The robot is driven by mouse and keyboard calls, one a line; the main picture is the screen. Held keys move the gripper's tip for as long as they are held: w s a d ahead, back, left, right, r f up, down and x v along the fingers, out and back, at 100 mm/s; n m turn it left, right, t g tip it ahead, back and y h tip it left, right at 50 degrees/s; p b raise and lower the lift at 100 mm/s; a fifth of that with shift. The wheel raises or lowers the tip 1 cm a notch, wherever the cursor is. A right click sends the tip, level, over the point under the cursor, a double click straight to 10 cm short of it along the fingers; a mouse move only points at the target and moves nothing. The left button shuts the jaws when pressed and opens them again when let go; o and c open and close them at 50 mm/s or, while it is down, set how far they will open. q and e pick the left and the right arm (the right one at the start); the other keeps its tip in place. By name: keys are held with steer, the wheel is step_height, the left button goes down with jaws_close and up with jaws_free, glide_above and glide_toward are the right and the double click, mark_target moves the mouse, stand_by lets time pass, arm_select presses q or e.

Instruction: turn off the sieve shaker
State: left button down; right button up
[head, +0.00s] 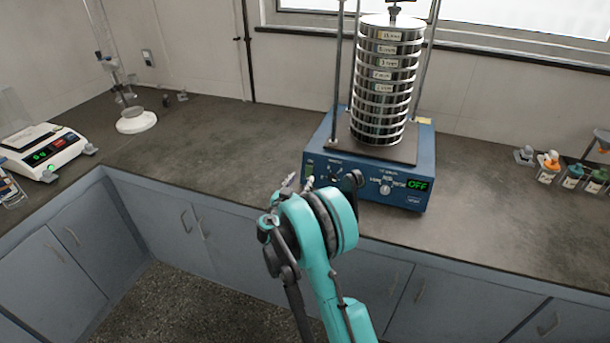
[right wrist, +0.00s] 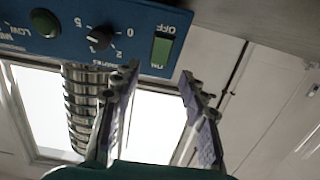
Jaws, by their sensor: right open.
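The sieve shaker (head: 375,165) is a blue box with a tall stack of steel sieves (head: 385,85) clamped on top. Its green display (head: 418,185) reads OFF. A green rocker switch (head: 310,168) sits at the left end of its front panel and shows larger in the right wrist view (right wrist: 162,50), under an OFF label. My right gripper (head: 299,182) is open and empty in front of the switch. In the right wrist view its fingertips (right wrist: 160,74) are spread on either side of the switch's line; contact cannot be told. My left gripper is out of view.
A balance (head: 45,148) stands at the left and a stand with a white base (head: 136,122) behind it. Small bottles (head: 572,175) stand at the far right. The dark worktop (head: 220,145) left of the shaker is clear. Cabinets line the front.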

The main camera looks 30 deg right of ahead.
steer(key=v, duration=0.6)
steer(key=shift+f, duration=0.1)
steer(key=s+a+r+n+g+y, duration=0.1)
steer(key=s+a+n+y, duration=0.2)
steer(key=s+a, duration=0.3)
steer(key=s+a+r+n+g+y, duration=0.1)
steer(key=s+a+n+y, duration=0.2)
steer(key=s, duration=1.1)
steer(key=s+a+n+g+y, duration=0.2)
steer(key=s+a+n+y, duration=0.2)
steer(key=s+a+y, duration=0.2)
steer(key=s+a, duration=0.2)
steer(key=s, duration=0.2)
steer(key=shift+s+a+r+y, duration=0.2)
steer(key=shift+a+r+y, duration=0.1)
steer(key=shift+a+r, duration=0.1)
